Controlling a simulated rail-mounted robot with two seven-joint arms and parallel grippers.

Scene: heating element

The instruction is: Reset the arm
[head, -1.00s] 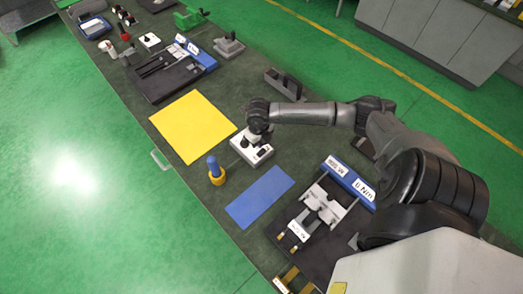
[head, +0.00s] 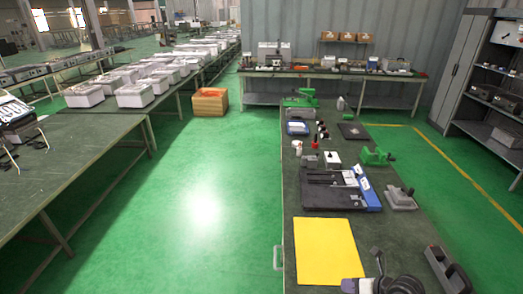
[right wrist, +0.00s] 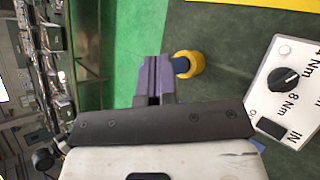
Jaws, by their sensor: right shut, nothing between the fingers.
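My right gripper (head: 358,286) shows at the bottom edge of the head view, just below the yellow mat (head: 328,252). In the right wrist view its fingers (right wrist: 154,72) are together with nothing between them. Beside the fingertips, to the right, stands a blue-handled piece with a yellow ring base (right wrist: 190,64); the fingers partly overlap its blue part in the picture. A white box with a black knob (right wrist: 284,79) and torque markings lies further right. My left gripper is in neither current view.
The workbench (head: 380,228) holds a black tray (head: 328,193), a grey block (head: 400,198), a green vise-like tool (head: 376,157) and a grey holder (head: 446,270) at the right edge. Green floor (head: 225,200) is open to the left. An orange crate (head: 209,101) stands further back.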

